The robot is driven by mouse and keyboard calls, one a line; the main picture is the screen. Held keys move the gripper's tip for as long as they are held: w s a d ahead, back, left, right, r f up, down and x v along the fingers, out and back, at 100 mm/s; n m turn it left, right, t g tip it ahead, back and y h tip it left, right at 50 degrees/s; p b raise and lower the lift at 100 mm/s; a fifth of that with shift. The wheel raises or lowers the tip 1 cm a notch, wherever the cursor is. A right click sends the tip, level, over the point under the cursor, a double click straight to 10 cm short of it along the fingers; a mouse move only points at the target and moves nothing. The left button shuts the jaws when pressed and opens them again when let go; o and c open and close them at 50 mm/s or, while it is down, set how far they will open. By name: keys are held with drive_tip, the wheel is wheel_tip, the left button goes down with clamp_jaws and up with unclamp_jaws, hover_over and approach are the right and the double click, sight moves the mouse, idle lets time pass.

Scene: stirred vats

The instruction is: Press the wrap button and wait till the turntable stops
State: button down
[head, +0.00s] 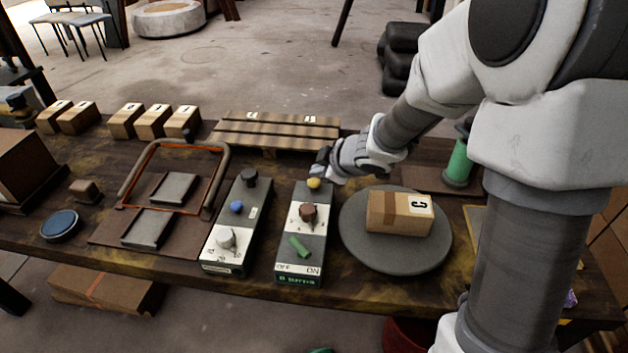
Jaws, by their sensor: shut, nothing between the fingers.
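A round grey turntable (365,253) lies on the table right of centre. A brown carton (390,212) with a tape strip and a letter C label sits on it. Left of the turntable stands a control box (284,258) with a yellow button (313,183) at its far end, a brown knob (308,212) and a green switch (299,247) near OFF and ON marks. I cannot read which button is the wrap button. My gripper (319,166) is shut and empty, just beyond the yellow button and close to it; whether it touches is unclear.
A second control box (219,254) with a blue button (236,207) stands to the left. Further left is a frame (212,192) over grey plates. A slatted pallet (275,139) and several small cartons (153,121) line the far edge. A green roll (458,163) stands behind the turntable.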

idle(0.8)
drive_tip(key=shift+f+b, duration=0.3)
drive_tip(key=shift+f, duration=0.1)
drive_tip(key=shift+f+b, duration=0.5)
drive_tip(key=shift+f, duration=0.15)
idle(0.5)
drive_tip(key=shift+r, duration=0.15)
drive_tip(key=shift+r+p, duration=0.9)
drive_tip(key=shift+p, duration=0.25)
drive_tip(key=shift+r, duration=0.1)
